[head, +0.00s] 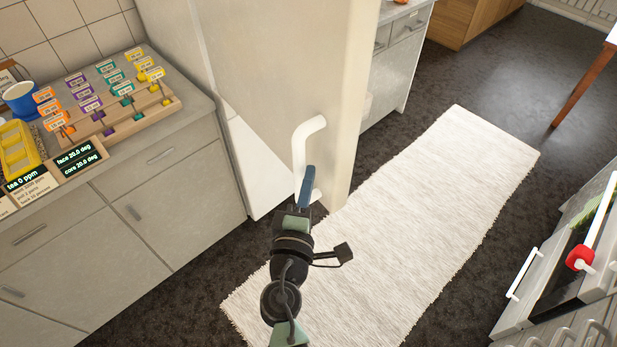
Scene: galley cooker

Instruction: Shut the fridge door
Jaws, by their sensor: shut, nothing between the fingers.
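The cream fridge door (275,70) stands ajar in the head view, angled out from the white fridge body (177,45). A white lower part (258,175) of the fridge shows in the gap to the left of the door. The door's white bar handle (300,150) is upright, near the door's free edge. My gripper (307,178) is shut and empty, its blue fingers at the lower part of the handle and overlapping it in the picture. I cannot tell whether they touch it. The top of the door is out of view.
A counter (150,175) with a rack of small labelled blocks (115,110) and a blue mug (20,98) stands at left. A pale rug (420,210) covers the floor right of the door. An oven (565,275) with a white rail stands at lower right.

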